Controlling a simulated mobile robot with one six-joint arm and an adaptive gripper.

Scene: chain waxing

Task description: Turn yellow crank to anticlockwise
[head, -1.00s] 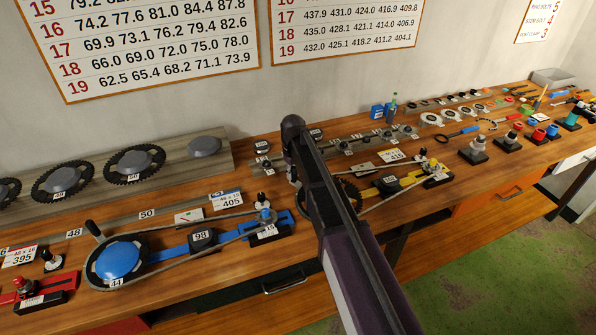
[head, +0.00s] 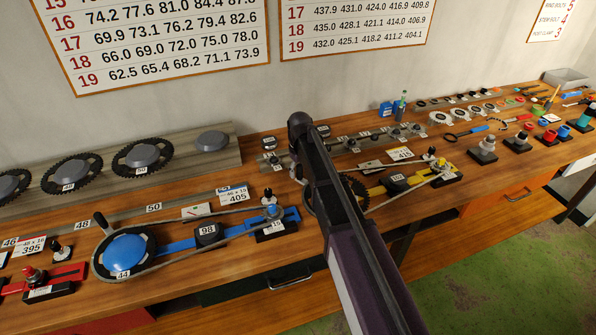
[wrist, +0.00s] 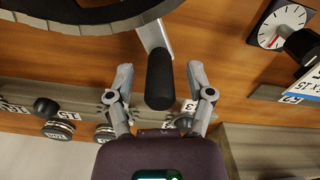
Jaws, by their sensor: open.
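The yellow rig stands right of my arm in the head view, with a yellow bar (head: 377,191), a dark toothed ring (head: 357,190) and a chain. My arm hides its left part, including the crank handle. In the wrist view, a black crank handle (wrist: 160,82) on a silver arm (wrist: 152,34) is between the two fingers of my gripper (wrist: 160,70). The gripper is open, with a gap visible on each side of the handle. A large dark ring (wrist: 80,20) curves across the top left there. My gripper's fingers are hidden in the head view.
A blue rig (head: 180,247) with its own handle and chain lies left of my arm. A red rig (head: 50,275) is at the far left. Small parts on a rail (wrist: 60,112) and a dial (wrist: 281,25) lie near the gripper. Bare wood shows along the bench's front edge.

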